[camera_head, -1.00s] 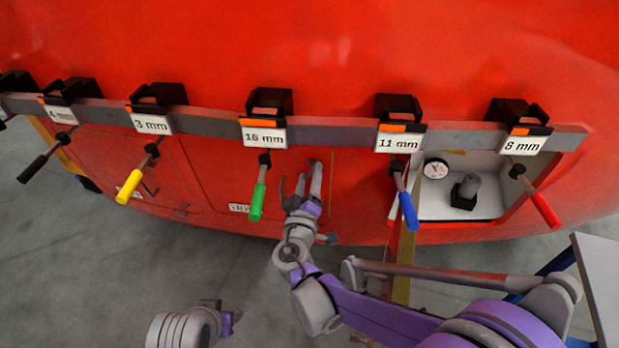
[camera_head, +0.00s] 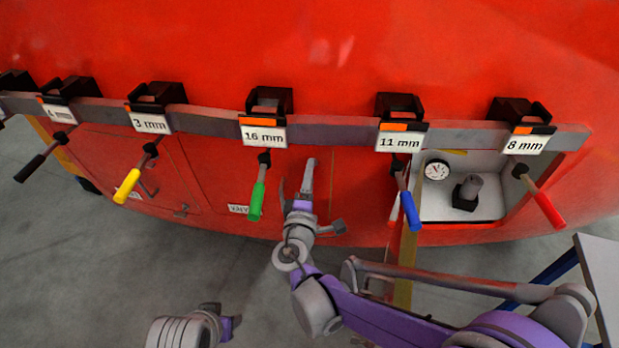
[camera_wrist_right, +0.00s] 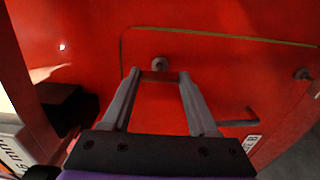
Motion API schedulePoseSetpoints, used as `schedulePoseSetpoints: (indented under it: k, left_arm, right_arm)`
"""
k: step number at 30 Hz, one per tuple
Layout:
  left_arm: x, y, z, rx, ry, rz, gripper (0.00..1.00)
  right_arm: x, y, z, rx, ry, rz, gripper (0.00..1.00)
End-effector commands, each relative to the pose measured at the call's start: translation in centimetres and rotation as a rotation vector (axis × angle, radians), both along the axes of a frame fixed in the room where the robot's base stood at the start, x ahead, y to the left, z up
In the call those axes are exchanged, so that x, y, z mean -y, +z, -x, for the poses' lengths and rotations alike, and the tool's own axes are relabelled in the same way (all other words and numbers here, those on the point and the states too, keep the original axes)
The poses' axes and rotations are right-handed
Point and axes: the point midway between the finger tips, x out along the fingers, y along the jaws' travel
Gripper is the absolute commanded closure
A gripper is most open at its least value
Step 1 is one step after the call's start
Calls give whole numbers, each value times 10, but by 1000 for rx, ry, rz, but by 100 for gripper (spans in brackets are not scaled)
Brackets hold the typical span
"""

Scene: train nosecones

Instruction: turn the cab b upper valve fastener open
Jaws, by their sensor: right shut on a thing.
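A bent handle (camera_wrist_right: 240,120) and a partly seen white label (camera_wrist_right: 251,143) are on the panel.
A grey rail (camera_head: 340,134) above carries black holders with size labels. The green-handled tool (camera_head: 257,200) hangs just left of my right gripper, the blue-handled tool (camera_head: 410,210) to its right. An open compartment with a gauge (camera_head: 437,170) lies further right.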

Motion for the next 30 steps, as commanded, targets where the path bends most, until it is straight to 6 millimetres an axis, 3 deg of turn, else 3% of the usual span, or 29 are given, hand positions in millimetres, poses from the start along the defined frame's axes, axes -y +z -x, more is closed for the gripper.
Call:
schedulePoseSetpoints:
  k: [16,17,18,21,30]
  left_arm:
    - [0,0,0,0,0,0,50]
    - [0,0,0,0,0,0,50]
    - [0,0,0,0,0,0,50]
    - [0,0,0,0,0,0,50]
    - [0,0,0,0,0,0,50]
  right_arm:
    - [0,0,0,-3,0,24,96]
    - [0,0,0,-3,0,24,35]
    - [0,0,0,-3,0,23,28]
    - [0,0,0,-3,0,23,10]
    - [0,0,1,-3,1,22,10]
